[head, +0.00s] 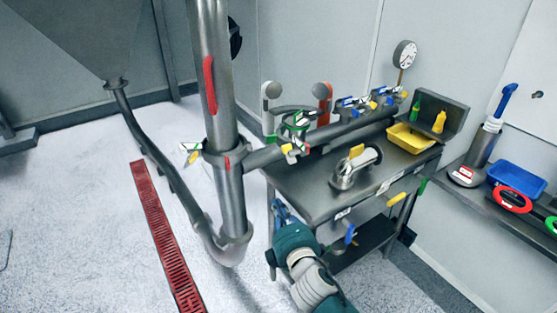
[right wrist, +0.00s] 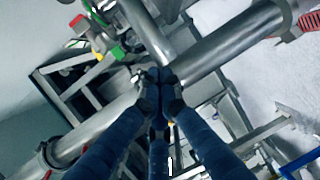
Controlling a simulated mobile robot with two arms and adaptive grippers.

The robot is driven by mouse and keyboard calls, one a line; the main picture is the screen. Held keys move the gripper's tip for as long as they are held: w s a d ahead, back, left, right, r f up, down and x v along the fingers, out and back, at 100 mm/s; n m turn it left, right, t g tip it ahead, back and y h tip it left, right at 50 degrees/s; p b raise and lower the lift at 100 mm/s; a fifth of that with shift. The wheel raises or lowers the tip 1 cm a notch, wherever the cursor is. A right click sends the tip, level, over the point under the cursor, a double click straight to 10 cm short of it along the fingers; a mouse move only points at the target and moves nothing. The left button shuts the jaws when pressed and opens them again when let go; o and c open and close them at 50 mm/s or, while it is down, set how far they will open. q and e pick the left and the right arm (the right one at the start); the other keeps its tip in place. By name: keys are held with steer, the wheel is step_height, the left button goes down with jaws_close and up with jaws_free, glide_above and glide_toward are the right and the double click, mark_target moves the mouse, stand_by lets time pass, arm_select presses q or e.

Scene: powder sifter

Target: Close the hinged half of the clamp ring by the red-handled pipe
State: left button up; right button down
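The red handle (head: 209,84) is on a tall steel pipe (head: 208,45) left of the bench. A steel clamp ring (head: 221,156) sits around this pipe where a horizontal pipe joins it, with a yellow-and-white tab at its left. I cannot tell which part is its hinged half or how far it stands open. My right gripper (head: 279,209) is low in front of the bench, right of the pipe and apart from the ring. In the right wrist view its blue fingers (right wrist: 159,84) meet at the tips, with nothing visible between them. My left gripper is out of view.
A steel bench (head: 318,180) holds a yellow tray (head: 411,140) and a round steel fitting (head: 350,168). Valves with coloured handles (head: 296,128) crowd its back left. A red floor grate (head: 166,233) lies left of the pipe. A shelf with a blue tray (head: 517,178) is at right.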

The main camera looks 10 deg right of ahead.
step_height(320, 180, up, 8)
steer(key=n+t, duration=0.1)
steer(key=t, duration=0.1)
steer(key=w+d+p, duration=0.2)
steer(key=w+p, duration=0.1)
steer(key=w, duration=0.8)
steer(key=shift+d, duration=0.4)
steer(key=shift+w+f, duration=0.1)
